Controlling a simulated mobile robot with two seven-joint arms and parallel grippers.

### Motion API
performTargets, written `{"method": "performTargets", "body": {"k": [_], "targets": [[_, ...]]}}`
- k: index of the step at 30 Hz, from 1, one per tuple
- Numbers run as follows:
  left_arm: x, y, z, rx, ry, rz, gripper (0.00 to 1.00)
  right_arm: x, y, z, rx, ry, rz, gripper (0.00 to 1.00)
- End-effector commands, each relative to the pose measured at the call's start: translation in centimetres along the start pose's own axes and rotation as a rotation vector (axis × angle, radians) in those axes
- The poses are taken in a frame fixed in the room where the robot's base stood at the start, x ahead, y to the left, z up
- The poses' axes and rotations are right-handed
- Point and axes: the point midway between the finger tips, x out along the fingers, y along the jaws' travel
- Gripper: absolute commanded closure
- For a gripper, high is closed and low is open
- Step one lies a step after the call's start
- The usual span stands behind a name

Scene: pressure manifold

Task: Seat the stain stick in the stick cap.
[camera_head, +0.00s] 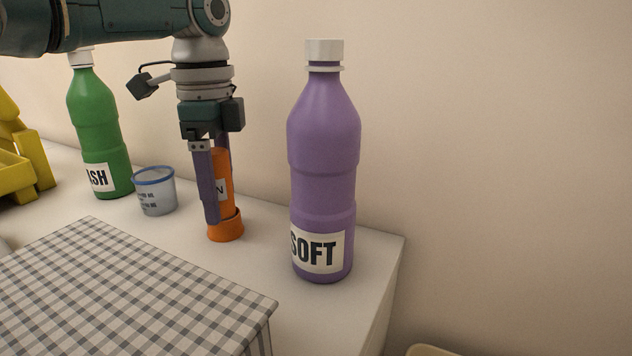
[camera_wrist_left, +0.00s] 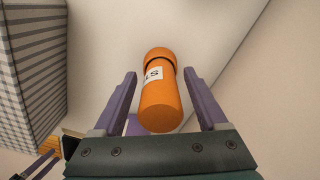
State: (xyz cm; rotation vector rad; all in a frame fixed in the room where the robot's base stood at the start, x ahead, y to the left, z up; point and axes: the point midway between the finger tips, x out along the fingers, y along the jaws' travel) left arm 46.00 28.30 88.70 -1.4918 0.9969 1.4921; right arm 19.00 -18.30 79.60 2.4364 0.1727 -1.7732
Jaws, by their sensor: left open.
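The orange stain stick (camera_head: 224,170) stands about upright on the counter, its white label partly hidden by my left finger. Its lower end is at the wider orange stick cap (camera_head: 225,231) and appears to be inside it; how deep it sits I cannot tell. My left gripper (camera_head: 221,212) points down with one purple finger on each side of the stick. In the left wrist view the stick (camera_wrist_left: 160,105) lies between the open fingers (camera_wrist_left: 160,74) with a gap on both sides, and the cap (camera_wrist_left: 159,53) is at its far end.
A purple SOFT bottle (camera_head: 324,150) stands close on the right, near the counter's right edge. A clear measuring cup (camera_head: 155,192) and a green bottle (camera_head: 98,130) stand to the left. A checked box (camera_head: 130,290) fills the front; a yellow object (camera_head: 20,165) is far left.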

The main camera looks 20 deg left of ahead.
Motion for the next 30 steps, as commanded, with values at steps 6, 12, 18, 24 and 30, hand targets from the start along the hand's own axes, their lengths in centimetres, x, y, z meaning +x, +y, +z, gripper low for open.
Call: {"method": "performTargets", "body": {"k": [6, 12, 18, 24, 30], "targets": [[-2.7, -0.1, -0.1, 0.001, 0.002, -0.003, 0.25, -0.9, 0.0, -0.3, 0.001, 0.0, -0.001, 0.5], [-7.3, -0.1, -0.1, 0.0, 0.003, -0.004, 0.25, -1.9, 0.0, -0.6, 0.001, 0.0, -0.001, 0.5], [-10.9, -0.1, -0.1, 0.0, 0.003, -0.001, 0.25, -2.5, 0.1, -0.8, 0.001, 0.0, -0.001, 0.5], [-12.3, 0.0, 0.0, 0.0, 0.0, 0.0, 0.25, -2.7, 0.1, -0.9, 0.0, 0.0, 0.0, 0.5], [-12.3, 0.0, 0.0, 0.0, 0.0, 0.001, 0.25, -2.6, 0.1, -0.8, -0.001, 0.0, 0.0, 0.5]]}}
